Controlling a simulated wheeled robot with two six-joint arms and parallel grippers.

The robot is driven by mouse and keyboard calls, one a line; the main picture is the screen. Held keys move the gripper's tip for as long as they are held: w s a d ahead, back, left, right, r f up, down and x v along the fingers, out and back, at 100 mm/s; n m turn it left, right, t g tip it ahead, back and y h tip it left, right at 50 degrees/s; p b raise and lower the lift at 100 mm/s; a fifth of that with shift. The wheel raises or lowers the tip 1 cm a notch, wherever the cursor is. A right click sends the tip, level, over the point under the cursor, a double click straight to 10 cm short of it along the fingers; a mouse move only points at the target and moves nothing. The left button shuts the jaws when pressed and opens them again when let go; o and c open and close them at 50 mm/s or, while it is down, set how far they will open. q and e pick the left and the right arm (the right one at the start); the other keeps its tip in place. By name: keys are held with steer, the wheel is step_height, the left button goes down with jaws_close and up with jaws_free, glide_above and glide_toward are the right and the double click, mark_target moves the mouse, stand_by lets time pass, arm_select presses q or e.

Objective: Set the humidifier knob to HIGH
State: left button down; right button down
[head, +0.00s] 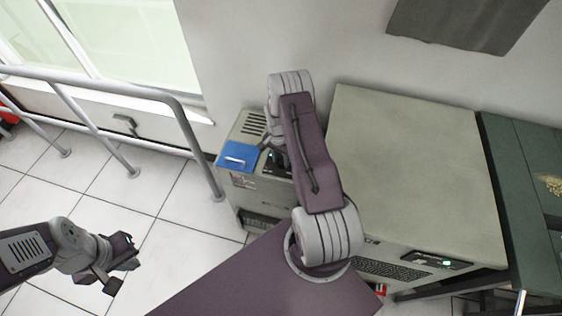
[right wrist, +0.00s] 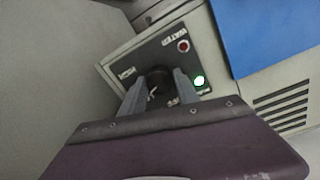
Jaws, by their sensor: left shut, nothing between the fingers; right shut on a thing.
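The humidifier (head: 252,192) is a beige floor unit against the wall, with a blue lid (head: 238,156) on top. In the right wrist view its dark control panel (right wrist: 132,62) carries a black round knob (right wrist: 156,80). A HIGH label (right wrist: 126,74) is left of the knob; another label below right is partly covered by a finger. My right gripper (right wrist: 157,88) is shut on the knob, one finger on each side. The knob's pointer direction is unclear. My left gripper (head: 124,266) is shut and empty, above the floor at lower left.
The panel has a WATER label with a red light (right wrist: 183,46), and a green light (right wrist: 199,82). A metal railing (head: 185,130) is at left.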

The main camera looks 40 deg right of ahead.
mark_target(280, 160)
steer(key=m+b, duration=0.1)
steer(key=m, duration=0.3)
steer(key=shift+w+m, duration=0.1)
steer(key=shift+m, duration=0.2)
steer(key=m, duration=0.4)
steer(key=shift+d+m+b, duration=0.1)
steer(key=shift+m+b, duration=0.2)
steer(key=c, duration=0.9)
jaws_free()
steer(key=shift+y, duration=0.3)
step_height(280, 160, up, 9)
steer(key=shift+w, duration=0.25)
